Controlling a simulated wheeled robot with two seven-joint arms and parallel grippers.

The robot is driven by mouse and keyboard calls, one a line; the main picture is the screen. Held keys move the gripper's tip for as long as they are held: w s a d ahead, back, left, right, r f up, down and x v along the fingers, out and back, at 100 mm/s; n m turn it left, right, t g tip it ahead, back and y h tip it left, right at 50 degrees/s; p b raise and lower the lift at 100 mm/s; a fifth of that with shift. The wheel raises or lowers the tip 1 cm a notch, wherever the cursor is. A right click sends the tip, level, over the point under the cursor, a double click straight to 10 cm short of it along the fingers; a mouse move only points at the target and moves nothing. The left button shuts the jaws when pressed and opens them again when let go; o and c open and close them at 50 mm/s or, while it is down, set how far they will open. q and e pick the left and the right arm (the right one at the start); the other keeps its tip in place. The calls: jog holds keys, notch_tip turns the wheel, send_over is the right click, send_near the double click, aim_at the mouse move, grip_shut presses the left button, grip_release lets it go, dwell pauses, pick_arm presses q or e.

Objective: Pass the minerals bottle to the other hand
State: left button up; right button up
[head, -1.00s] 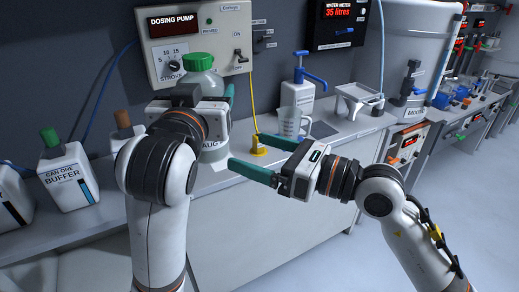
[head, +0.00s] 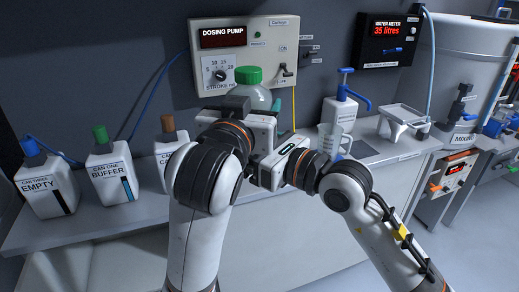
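The minerals bottle (head: 252,95), whitish with a green cap, stands upright beyond my two hands. Its lower part and label are hidden behind them. My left gripper (head: 254,112) is at the bottle's upper part, one green finger showing along its right side; it appears shut on the bottle. My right gripper (head: 264,168) is lower, right up against the bottle area, just below the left hand. Its fingers are hidden, so its opening and any contact cannot be seen.
The dosing pump (head: 225,60) is on the wall behind the bottle. Several cans, including can one (head: 110,180), stand left on the counter. A clear jug (head: 330,140), a blue-topped pump bottle (head: 340,110) and a white stand (head: 403,116) are to the right.

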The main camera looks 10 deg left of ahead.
jog(key=shift+a, duration=0.2)
pick_arm(q)
jog(key=shift+r, duration=0.1)
pick_arm(e)
jog(key=c, duration=1.2)
pick_arm(q)
jog(key=o, duration=1.4)
pick_arm(e)
jog(key=shift+c, duration=1.1)
